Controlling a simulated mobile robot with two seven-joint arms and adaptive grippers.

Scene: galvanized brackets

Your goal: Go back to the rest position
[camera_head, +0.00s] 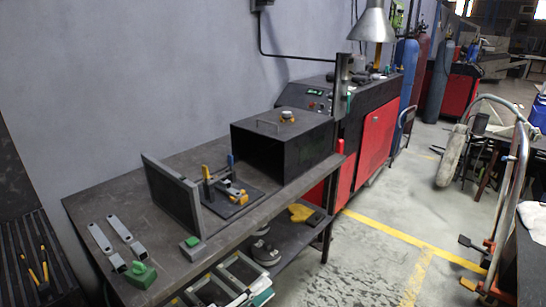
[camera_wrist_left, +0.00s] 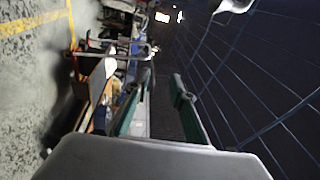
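My left gripper (camera_wrist_left: 162,86) shows in the left wrist view, with its two dark fingers and green pads apart and nothing between them. I cannot make it out in the head view. My right gripper is in neither view. A fixture with yellow and blue parts (camera_head: 228,188) stands behind an upright dark panel (camera_head: 174,195).
A black open-fronted box (camera_head: 285,128) with a top handle stands on the bench's right part. A lower shelf holds a yellow item (camera_head: 302,213). Red cabinets (camera_head: 375,137) stand beyond. A hand cart (camera_head: 511,190) is at right. The floor between bench and cart is clear.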

